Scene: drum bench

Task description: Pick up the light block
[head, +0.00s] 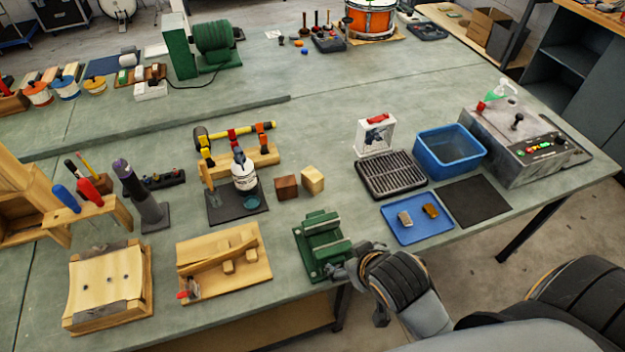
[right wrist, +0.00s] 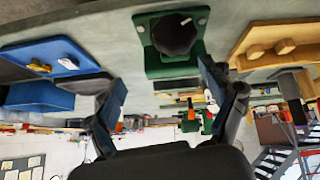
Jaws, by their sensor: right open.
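The light block (head: 312,180), a pale wooden cube, sits on the green bench, just right of a dark reddish-brown block (head: 287,187). The two blocks are close together. My right gripper (head: 346,271) is at the front edge of the bench, beside the green vise (head: 323,243), and nearer the front than the blocks. In the right wrist view my right gripper (right wrist: 163,75) has its fingers spread apart with nothing between them. I cannot make out the light block in that view. My left gripper is not in view.
The green vise stands between my right gripper and the blocks. A blue tray (head: 420,233) with two small pieces lies to the right, near a slotted black grate (head: 391,187). A white bottle (head: 244,176) stands left of the blocks. Bench space behind the blocks is clear.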

